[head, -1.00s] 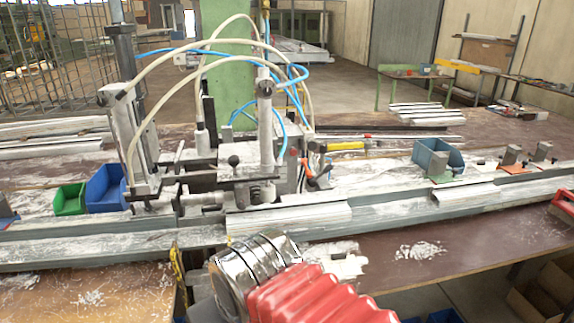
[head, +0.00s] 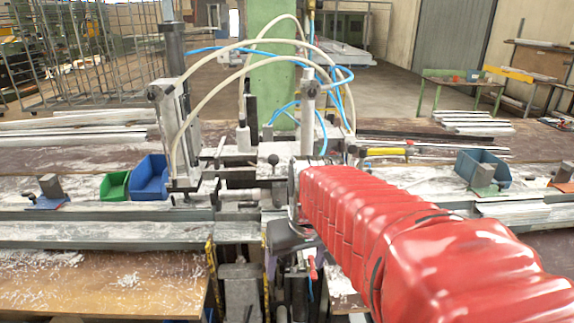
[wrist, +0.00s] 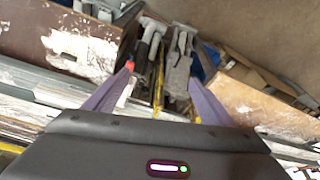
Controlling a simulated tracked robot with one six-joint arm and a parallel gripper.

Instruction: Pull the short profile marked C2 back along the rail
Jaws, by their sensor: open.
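My gripper (wrist: 162,72) is open and empty in the wrist view, its two purple fingers spread over the gap in the bench front. In the head view its dark body (head: 288,236) shows at the end of my red arm, by the rail below the clamp unit. The rail (head: 110,232) runs across the bench. A short pale profile (head: 512,209) lies on the rail at the right. Any profile beside the clamp is hidden behind my arm. I cannot read a C2 mark on anything.
The clamp unit (head: 245,160) with hoses stands behind the rail. A green bin (head: 115,186) and a blue bin (head: 151,178) sit left of it; another blue bin (head: 483,168) is at the right. The left bench front (head: 100,285) is clear except for shavings.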

